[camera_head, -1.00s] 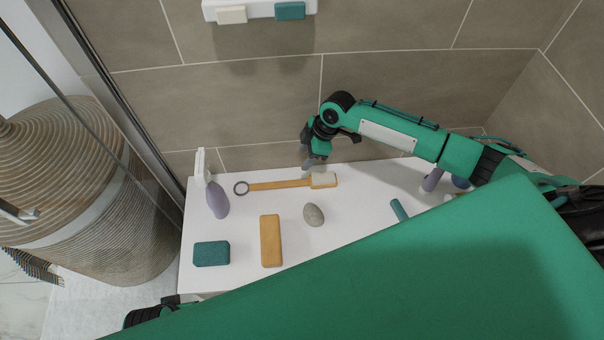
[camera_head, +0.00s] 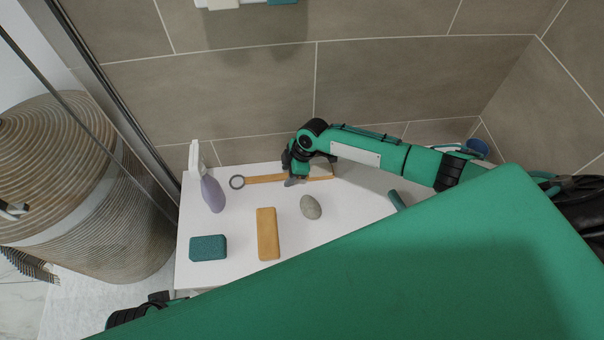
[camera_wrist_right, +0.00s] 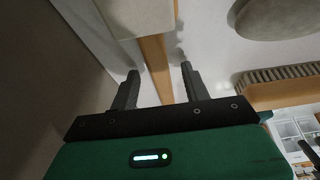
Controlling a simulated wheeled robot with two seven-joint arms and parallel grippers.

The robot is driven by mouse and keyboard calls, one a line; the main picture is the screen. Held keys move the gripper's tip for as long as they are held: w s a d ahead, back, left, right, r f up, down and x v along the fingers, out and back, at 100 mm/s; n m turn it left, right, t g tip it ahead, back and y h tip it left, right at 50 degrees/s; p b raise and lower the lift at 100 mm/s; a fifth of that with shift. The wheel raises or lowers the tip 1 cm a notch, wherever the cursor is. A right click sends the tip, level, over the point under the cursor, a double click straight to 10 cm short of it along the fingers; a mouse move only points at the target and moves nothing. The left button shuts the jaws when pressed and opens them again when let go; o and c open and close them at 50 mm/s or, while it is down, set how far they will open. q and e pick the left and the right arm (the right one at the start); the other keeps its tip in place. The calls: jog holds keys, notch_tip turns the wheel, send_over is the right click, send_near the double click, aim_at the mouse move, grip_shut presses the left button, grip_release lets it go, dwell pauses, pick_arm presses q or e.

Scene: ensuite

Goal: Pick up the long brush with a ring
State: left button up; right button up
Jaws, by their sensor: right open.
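The long brush (camera_head: 262,179) lies flat near the back edge of the white bench, its ring (camera_head: 237,182) at the left end and its pale head at the right, mostly hidden behind my right gripper (camera_head: 293,181). In the right wrist view the wooden handle (camera_wrist_right: 154,66) runs between the two fingers of my open right gripper (camera_wrist_right: 160,80), with the pale head (camera_wrist_right: 125,18) beyond. The fingers straddle the handle with gaps on both sides. Only a black part of my left arm shows at the lower left; its jaws cannot be made out.
On the white bench (camera_head: 235,217) are a lilac spray bottle (camera_head: 213,194), a teal block (camera_head: 208,248), a wooden block brush (camera_head: 268,234), a grey stone (camera_head: 311,207) and a teal stick (camera_head: 397,201). A tiled wall (camera_head: 400,85) stands close behind. A woven basket (camera_head: 75,190) is left.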

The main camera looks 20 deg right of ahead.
grip_shut()
pick_arm(q)
jog(key=shift+s+f, duration=0.1)
jog(key=shift+f, duration=0.1)
pick_arm(e)
jog(key=shift+r, duration=0.15)
